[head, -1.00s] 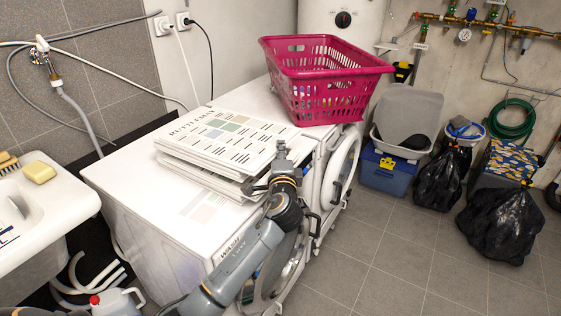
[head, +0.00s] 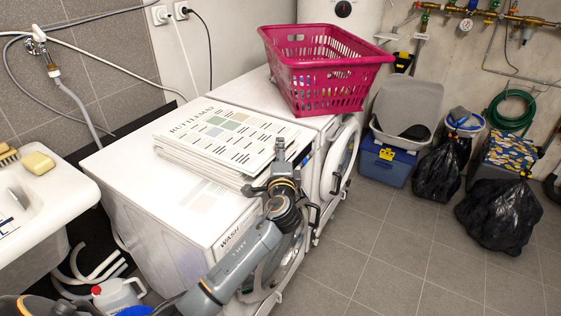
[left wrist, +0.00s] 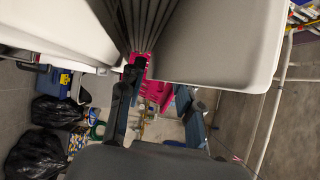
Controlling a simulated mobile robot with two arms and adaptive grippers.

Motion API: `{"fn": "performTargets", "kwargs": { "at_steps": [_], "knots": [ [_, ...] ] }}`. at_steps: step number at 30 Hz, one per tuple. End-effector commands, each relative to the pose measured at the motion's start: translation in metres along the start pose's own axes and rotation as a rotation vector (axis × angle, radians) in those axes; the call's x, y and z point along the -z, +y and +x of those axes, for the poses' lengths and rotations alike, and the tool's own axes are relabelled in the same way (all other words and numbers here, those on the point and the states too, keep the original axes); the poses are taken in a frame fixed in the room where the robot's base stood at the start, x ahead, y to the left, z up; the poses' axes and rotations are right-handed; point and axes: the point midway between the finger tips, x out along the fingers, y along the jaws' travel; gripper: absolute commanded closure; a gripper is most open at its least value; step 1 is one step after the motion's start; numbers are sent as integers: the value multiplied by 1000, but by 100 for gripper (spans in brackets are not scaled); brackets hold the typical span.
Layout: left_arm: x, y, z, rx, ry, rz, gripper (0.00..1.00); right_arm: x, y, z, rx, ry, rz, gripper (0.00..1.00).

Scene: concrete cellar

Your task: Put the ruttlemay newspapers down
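My left gripper (head: 268,168) is at the stack's near right corner, one finger above and one low at the front edge. It looks closed around the corner, though the contact is partly hidden. My right gripper is not in view.
The white washing machine (head: 135,205) has bare top left of the stack. A pink basket (head: 325,72) stands behind on the neighbouring machine. A sink (head: 35,205) is at the left. Blue box (head: 385,163) and black bags (head: 500,215) stand on the floor, right.

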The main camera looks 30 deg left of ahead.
Motion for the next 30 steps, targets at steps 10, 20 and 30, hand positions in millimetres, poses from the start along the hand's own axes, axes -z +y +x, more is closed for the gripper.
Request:
{"fn": "performTargets", "kwargs": {
  "at_steps": [10,20,30],
  "knots": [
    [1,2,-70,-2,3,-2,66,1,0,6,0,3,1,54],
    [0,1,-112,-1,1,-1,66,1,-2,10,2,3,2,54],
    [2,11,-113,-21,9,0,66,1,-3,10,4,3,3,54]
  ]
}}
